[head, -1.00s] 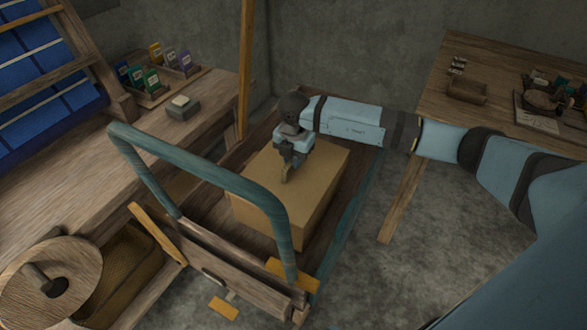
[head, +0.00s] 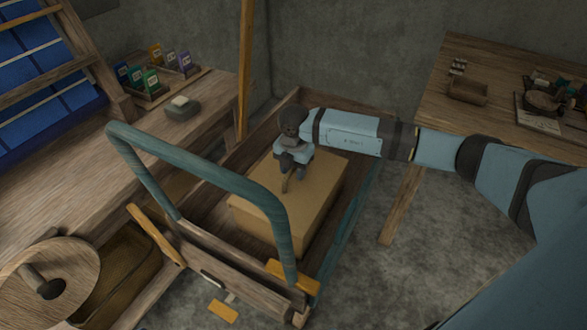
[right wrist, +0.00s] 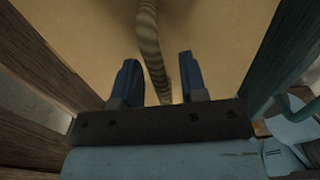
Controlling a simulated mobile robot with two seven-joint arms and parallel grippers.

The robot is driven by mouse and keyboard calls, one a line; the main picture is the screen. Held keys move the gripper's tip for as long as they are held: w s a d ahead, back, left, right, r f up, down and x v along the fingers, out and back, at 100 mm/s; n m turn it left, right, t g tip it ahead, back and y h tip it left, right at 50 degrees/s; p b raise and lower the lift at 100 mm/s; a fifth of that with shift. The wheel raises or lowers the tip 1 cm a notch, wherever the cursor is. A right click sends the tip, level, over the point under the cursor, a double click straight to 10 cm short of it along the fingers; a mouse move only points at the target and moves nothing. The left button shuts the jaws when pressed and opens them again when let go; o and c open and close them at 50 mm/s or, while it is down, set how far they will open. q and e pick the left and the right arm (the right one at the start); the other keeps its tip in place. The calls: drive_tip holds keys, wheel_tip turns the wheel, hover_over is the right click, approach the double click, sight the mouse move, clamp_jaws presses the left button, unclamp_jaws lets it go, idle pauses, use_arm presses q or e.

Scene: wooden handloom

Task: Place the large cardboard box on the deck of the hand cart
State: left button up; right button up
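The large cardboard box (head: 295,195) sits level inside the wooden frame of the hand cart (head: 190,255), behind its teal push handle (head: 200,172). It appears to rest on the deck; its underside is hidden. A striped rope loop stands up from the box top; it shows in the right wrist view (right wrist: 152,45). My right gripper (head: 289,172) is just above the middle of the box top. In the right wrist view its two fingers (right wrist: 158,80) are apart, with the rope between them and gaps on both sides. My left gripper is not in view.
A workbench (head: 140,160) with card boxes and a grey block stands left of the cart. A wooden table (head: 500,75) with small items stands at the right. A round wooden wheel (head: 75,268) is at the lower left. Bare floor (head: 400,275) lies right of the cart.

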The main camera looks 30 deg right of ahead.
wheel_tip(320, 180, up, 6)
drive_tip(key=shift+r+p, duration=0.15)
drive_tip(key=shift+p, duration=0.6)
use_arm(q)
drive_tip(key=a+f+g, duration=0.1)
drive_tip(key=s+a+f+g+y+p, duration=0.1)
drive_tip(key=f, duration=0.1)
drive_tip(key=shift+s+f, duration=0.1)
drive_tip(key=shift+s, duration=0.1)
use_arm(e)
wheel_tip(320, 180, up, 6)
drive_tip(key=shift+f, duration=0.1)
